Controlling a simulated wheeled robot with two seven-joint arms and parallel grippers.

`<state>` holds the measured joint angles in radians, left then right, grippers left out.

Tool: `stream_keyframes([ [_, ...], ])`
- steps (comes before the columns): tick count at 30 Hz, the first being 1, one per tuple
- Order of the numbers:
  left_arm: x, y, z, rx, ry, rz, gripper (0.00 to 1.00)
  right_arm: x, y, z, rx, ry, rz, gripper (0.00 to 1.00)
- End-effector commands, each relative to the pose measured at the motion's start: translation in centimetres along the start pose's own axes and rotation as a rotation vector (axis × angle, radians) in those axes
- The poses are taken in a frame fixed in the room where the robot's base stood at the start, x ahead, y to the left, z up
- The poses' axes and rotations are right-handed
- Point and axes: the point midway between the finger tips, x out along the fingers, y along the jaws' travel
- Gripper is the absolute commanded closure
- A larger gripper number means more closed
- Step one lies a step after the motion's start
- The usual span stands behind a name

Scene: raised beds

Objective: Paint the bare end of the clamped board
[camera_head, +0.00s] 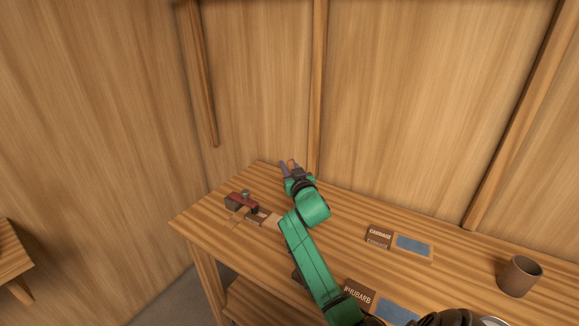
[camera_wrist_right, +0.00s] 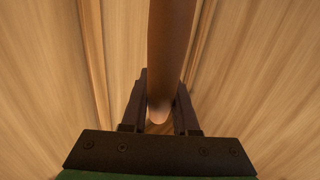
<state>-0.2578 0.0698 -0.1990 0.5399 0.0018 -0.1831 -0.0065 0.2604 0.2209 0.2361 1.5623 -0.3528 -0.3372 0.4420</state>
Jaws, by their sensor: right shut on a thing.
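My right arm reaches over the bench, and its gripper (camera_head: 292,170) is above the bench's far edge. In the right wrist view the gripper (camera_wrist_right: 160,112) is shut on a long brown, rounded handle (camera_wrist_right: 171,45). The handle's far end runs out of the picture, so I cannot tell whether it has bristles. A red and dark clamp (camera_head: 240,202) sits near the bench's left corner. A small board (camera_head: 262,217) with brown and pale parts lies beside it, left of my arm. The gripper is apart from the board. My left gripper is not in view.
The wooden bench (camera_head: 335,215) stands against plank walls with upright posts. Right of my arm are a CABBAGE sign (camera_head: 379,236) beside a blue panel (camera_head: 412,245), a RHUBARB sign (camera_head: 359,293) with another blue panel (camera_head: 397,313), and a brown cup (camera_head: 519,276).

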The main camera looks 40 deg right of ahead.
Motion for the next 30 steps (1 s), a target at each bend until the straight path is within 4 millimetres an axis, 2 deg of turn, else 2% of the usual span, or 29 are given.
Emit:
stream_keyframes([
  [1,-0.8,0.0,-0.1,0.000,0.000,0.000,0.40,0.1,0.1,-0.9,-0.001,0.000,0.000,1.00],
  [10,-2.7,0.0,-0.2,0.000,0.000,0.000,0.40,0.6,0.1,-3.1,0.000,-0.001,-0.002,1.00],
  [30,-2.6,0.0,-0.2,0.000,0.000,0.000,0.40,0.6,0.1,-3.1,0.000,0.000,-0.002,1.00],
])
